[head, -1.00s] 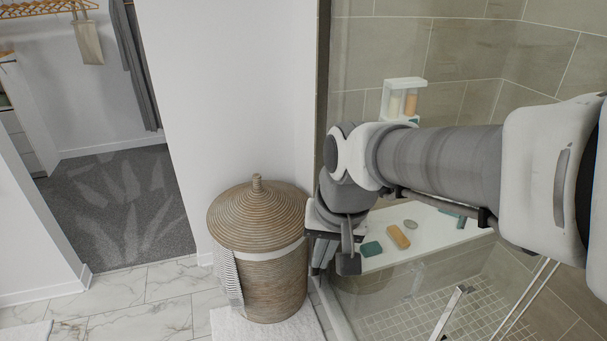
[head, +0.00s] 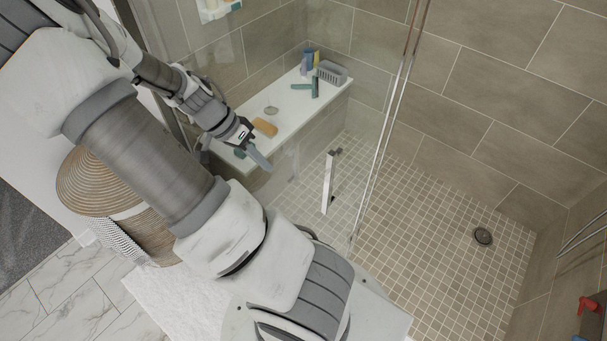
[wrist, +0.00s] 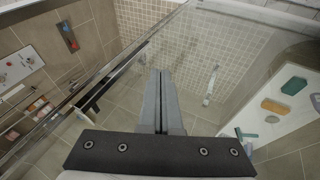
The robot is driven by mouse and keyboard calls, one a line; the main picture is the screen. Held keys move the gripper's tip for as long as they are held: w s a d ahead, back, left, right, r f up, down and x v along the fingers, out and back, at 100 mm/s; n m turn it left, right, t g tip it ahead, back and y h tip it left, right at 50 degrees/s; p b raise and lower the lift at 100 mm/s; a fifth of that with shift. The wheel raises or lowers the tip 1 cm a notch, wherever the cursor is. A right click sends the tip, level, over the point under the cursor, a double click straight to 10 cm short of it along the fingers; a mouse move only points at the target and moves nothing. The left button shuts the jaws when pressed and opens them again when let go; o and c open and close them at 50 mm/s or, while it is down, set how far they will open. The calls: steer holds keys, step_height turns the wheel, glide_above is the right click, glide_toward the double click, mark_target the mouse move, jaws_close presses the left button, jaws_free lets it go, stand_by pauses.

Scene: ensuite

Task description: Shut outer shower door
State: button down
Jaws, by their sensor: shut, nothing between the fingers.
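The glass shower door (head: 365,60) is a clear pane with a bright metal edge strip, right of my gripper in the head view. Its silvery bar handle (head: 328,183) stands upright near that strip. My gripper (head: 266,165) is shut and empty, left of the handle and apart from it, in front of the white shower bench as seen. In the wrist view my gripper (wrist: 160,73) has its two grey fingers together, with the tiled shower floor beyond. A glass edge runs diagonally there, left of the fingers. I cannot tell whether the fingertips touch glass.
The white bench (head: 225,160) holds an orange bar, bottles and a grey basket (head: 332,72). A wicker hamper (head: 100,185) stands left, partly behind my arm, near a white mat (head: 180,300). The tiled shower floor (head: 430,230) is clear around its drain (head: 483,236).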

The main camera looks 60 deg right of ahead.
steer(key=s+d+f+m+g+h+p, duration=0.1)
steer(key=s+d+f+p, duration=0.1)
steer(key=s+d+f, duration=0.4)
steer(key=s+f, duration=0.2)
steer(key=s, duration=0.2)
steer(key=shift+d+f+m, duration=0.2)
steer(key=shift+f+m, duration=0.1)
steer(key=shift+f, duration=0.05)
steer(key=shift+s, duration=0.15)
stand_by(0.3)
